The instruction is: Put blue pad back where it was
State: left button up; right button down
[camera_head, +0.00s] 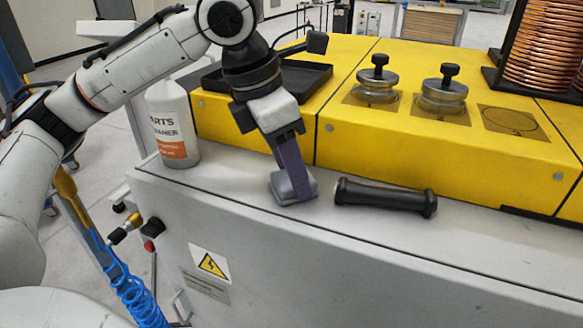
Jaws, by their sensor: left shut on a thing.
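My left gripper (287,145) points down over the grey front ledge. It is shut on a slim blue-purple piece (289,170), which I take to be the blue pad. A grey block (294,187) shows at the lower end of this piece, at the ledge surface; I cannot tell whether it is part of the same object or whether it touches the ledge. My right gripper is not in view.
A black cylindrical handle (385,197) lies on the ledge just right of the held piece. A white cleaner bottle (172,125) stands at left. Behind are a yellow bench (400,150), a black tray (303,82), two metal knobbed weights and a copper coil (545,45).

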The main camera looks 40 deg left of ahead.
pick_arm(q)
jog(key=o, duration=1)
jog(key=shift+f, duration=0.1)
jog(key=shift+r, duration=0.55)
jog(key=p+v, duration=0.1)
jog(key=v, duration=1)
jog(key=shift+s+a+r+p, duration=0.1)
jog(key=shift+p, duration=0.2)
